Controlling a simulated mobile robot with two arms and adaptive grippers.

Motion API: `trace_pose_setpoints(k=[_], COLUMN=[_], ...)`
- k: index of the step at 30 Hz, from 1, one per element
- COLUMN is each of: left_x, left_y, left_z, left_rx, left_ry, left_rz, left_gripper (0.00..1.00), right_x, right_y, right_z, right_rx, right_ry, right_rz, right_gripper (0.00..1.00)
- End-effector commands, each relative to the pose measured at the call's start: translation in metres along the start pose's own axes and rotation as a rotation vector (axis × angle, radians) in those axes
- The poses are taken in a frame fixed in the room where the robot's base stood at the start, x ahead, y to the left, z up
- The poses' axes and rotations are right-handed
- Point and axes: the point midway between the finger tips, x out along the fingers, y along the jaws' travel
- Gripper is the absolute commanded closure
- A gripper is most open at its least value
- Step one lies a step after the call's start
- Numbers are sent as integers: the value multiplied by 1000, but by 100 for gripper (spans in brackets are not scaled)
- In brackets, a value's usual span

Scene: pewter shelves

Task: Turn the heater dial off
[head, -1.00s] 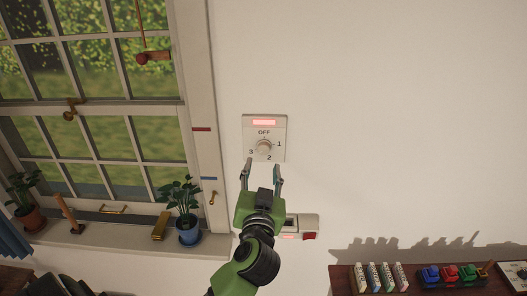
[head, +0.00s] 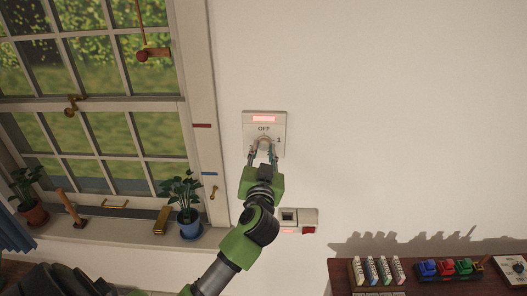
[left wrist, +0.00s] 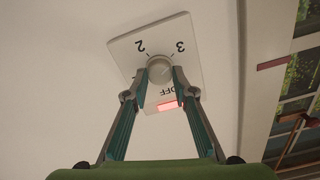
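The heater dial (head: 264,141) is a pale round knob on a white wall plate (head: 280,121) with a lit red indicator. In the head view OFF and 1 show, while my gripper covers 2 and 3. My left gripper (head: 263,153) reaches the dial from below, one finger on each side, its tips at the knob's edges. In the left wrist view the knob (left wrist: 159,69) sits between the fingertips (left wrist: 160,80), with 2, 3 and OFF readable around it. Which mark the dial points at is too small to tell. My right gripper is out of view.
A window with a sill, potted plants (head: 187,205) and a brass handle is on the left. A switch box (head: 307,217) is on the wall below the dial. A shelf (head: 340,275) with small boxes and toy cars is at lower right. The wall to the right is bare.

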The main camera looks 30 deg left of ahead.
Motion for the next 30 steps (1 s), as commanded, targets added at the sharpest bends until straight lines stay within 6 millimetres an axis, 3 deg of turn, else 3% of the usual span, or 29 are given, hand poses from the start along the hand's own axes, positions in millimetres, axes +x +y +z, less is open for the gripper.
trace_pose_setpoints(k=[14,30], left_x=[0,0], left_y=[0,0], left_z=[0,0], left_rx=[-111,-592], left_ry=[2,0], left_rz=[1,1], left_gripper=[97,97], right_x=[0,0], right_y=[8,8], right_z=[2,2], right_rx=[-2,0], right_ry=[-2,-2], right_rz=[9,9], right_gripper=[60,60])
